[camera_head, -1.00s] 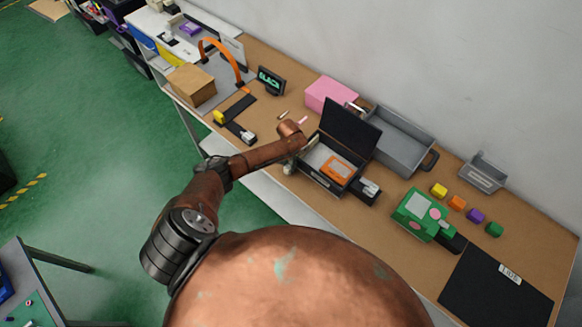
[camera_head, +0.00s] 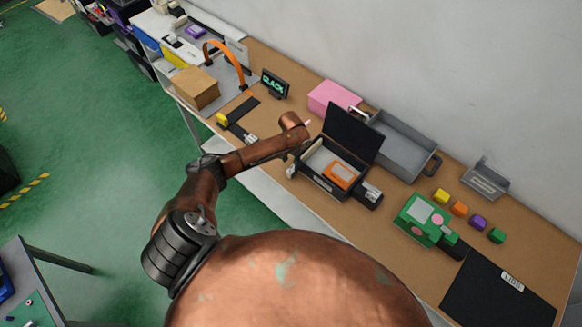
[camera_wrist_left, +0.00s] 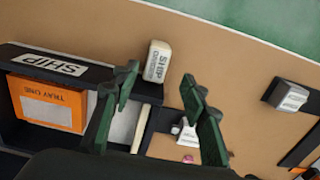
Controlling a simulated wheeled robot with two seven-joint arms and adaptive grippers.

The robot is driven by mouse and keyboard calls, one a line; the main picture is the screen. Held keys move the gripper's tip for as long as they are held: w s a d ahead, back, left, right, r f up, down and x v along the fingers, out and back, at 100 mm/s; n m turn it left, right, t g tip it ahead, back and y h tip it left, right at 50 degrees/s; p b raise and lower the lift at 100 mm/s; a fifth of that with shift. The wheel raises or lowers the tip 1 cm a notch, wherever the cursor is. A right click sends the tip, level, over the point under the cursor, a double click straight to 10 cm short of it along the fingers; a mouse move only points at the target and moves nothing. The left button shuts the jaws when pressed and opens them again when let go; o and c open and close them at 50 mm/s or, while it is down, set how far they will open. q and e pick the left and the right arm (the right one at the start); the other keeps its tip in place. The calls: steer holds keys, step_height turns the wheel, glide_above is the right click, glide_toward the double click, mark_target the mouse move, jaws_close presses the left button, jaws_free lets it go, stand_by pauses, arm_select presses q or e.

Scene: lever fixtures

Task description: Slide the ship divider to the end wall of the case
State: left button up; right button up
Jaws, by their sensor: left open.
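The dark case (camera_head: 318,186) stands on the bench with its lid (camera_head: 351,132) open. An orange tray (camera_head: 341,174) lies inside; in the left wrist view it reads TRAY ONE (camera_wrist_left: 47,103). The case edge there bears a SHIP label (camera_wrist_left: 54,67). A cream block marked SHIP, apparently the divider's handle (camera_wrist_left: 157,60), sticks out past the case edge; a cream bar (camera_wrist_left: 140,128) shows lower down. My left gripper (camera_wrist_left: 160,78) is open, its fingers apart around the area by the block, not visibly gripping it. In the head view my arm mostly hides the gripper. My right gripper is out of view.
A grey bin (camera_head: 401,146) and pink box (camera_head: 333,97) stand behind the case. A green device (camera_head: 424,217) and small coloured blocks sit to the right. A latch-like fixture (camera_head: 372,190) adjoins the case. A display (camera_head: 275,84) reads CLACK.

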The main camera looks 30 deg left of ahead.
arm_select(q)
step_height(320, 180, up, 6)
steer(key=shift+f, duration=0.1)
steer(key=shift+s, duration=0.1)
stand_by(0.5)
